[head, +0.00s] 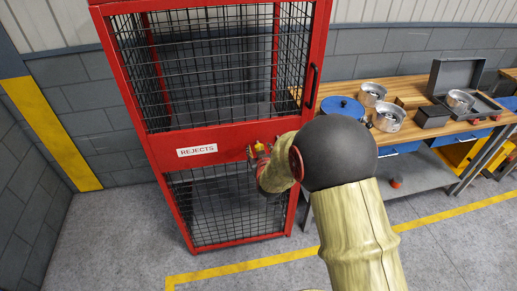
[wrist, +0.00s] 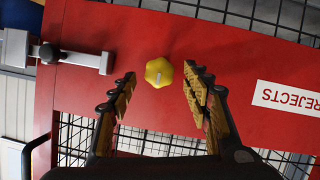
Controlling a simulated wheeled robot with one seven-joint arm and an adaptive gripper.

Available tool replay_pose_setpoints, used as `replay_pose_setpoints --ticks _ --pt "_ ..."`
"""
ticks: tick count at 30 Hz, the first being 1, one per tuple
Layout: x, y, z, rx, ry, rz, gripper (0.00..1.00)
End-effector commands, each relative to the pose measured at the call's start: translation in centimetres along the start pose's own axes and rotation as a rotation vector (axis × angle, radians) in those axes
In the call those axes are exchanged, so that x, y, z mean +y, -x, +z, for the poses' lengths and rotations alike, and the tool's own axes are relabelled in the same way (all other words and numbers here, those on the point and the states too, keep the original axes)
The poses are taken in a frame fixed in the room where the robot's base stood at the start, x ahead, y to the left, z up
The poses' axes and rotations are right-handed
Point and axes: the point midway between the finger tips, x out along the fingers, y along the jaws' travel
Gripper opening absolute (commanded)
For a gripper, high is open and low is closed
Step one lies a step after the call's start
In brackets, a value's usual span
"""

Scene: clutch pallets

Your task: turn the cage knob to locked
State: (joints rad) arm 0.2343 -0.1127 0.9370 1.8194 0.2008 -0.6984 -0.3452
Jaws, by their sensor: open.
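The cage knob (wrist: 159,72) is a yellow lobed knob on the red crossbar of the cage (head: 222,140). A short pale mark shows on its face, pointing roughly up and down in the wrist view. My gripper (wrist: 160,88) is open, with one finger on each side of the knob and a visible gap to both. I cannot tell how far the fingertips are from the panel. In the head view the knob (head: 259,147) shows as a small yellow spot at my gripper (head: 260,154). A grey metal slide bar (wrist: 82,58) sits left of the knob in the wrist view.
A white REJECTS label (head: 197,150) is on the crossbar, upside down in the wrist view. Black mesh fills the cage above and below. Floor in front is clear.

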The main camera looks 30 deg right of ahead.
Motion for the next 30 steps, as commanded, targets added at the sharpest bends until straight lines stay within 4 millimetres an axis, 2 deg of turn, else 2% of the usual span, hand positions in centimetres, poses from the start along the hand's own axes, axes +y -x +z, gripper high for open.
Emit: replay_pose_setpoints --ticks 6,17,30 --pt "0.0 -2.5 0.1 -0.001 0.0 -0.001 0.49" --pt "0.0 -3.1 0.0 -0.001 0.0 -0.001 0.49" --pt "0.0 -3.1 0.0 -0.001 0.0 -0.001 0.25"
